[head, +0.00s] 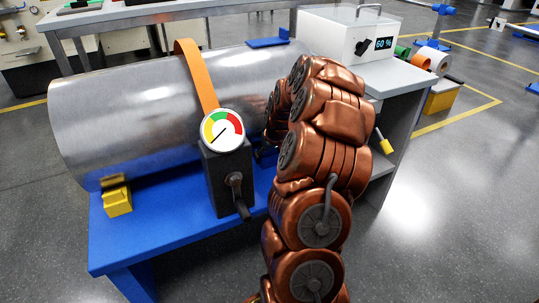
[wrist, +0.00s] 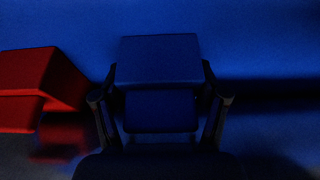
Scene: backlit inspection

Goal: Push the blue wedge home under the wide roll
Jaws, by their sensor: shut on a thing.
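The wide roll (head: 130,105) is a large shiny metal cylinder lying on a blue table (head: 165,240), with an orange strap (head: 197,78) over it. In the wrist view, my gripper (wrist: 162,100) is shut on the blue wedge (wrist: 160,60), with one dark finger on each side. A red wedge (wrist: 28,72) lies to the left of it, apart from the fingers. In the head view my copper arm hides the gripper and the blue wedge. The wrist view is dark, and I cannot tell whether the wedge touches the roll.
A yellow wedge (head: 117,201) sits at the roll's front left. A dark post with a crank carries a round gauge (head: 222,130), its needle pointing lower left. A white box (head: 345,35) reading 60 % stands on a grey cabinet at right. Open floor (head: 430,220) lies right.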

